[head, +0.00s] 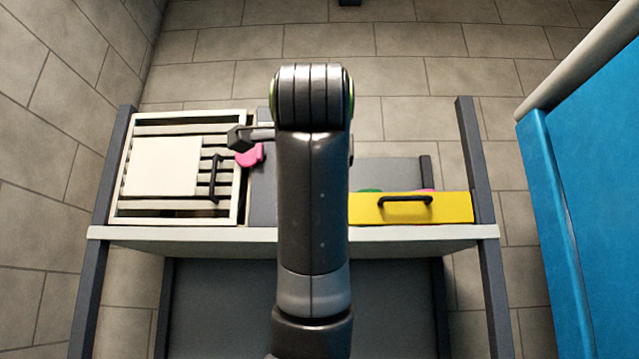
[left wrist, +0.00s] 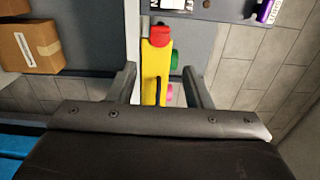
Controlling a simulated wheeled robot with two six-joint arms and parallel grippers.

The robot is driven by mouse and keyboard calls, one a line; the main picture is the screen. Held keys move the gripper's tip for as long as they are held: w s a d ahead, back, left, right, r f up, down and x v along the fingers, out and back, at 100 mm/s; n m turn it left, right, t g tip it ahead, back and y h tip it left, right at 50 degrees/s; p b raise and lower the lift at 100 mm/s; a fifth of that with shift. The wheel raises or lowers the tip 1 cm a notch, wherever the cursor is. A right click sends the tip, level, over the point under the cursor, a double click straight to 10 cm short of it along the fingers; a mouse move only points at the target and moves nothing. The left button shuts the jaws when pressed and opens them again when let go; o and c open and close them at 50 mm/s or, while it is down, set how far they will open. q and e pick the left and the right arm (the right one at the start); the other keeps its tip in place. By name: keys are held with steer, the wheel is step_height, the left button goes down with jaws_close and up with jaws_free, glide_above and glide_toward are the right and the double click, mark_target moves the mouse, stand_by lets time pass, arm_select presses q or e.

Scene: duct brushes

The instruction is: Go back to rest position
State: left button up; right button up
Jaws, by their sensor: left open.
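My left gripper (left wrist: 160,78) is open, with its two dark fingers apart at either side of the left wrist view. Nothing shows held between them; a yellow drawer front (left wrist: 155,68) shows in the gap, beyond the fingers. In the head view a dark grey arm rises up the middle and hides much of the bench behind it. A small dark part, seemingly a piece of the gripper (head: 239,138), sticks out to its left; the rest is hidden. My right gripper is in neither view.
A slatted white crate (head: 232,208) with a black handle stands left on the bench (head: 125,233). A pink piece (head: 250,155) is beside it. The yellow drawer (head: 455,208) is right. A blue panel (head: 575,190) stands far right. Cardboard boxes (left wrist: 35,46) show in the wrist view.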

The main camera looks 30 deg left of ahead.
arm_select(q)
steer(key=shift+s+d, duration=0.1)
steer(key=shift+s, duration=0.1)
stand_by(0.5)
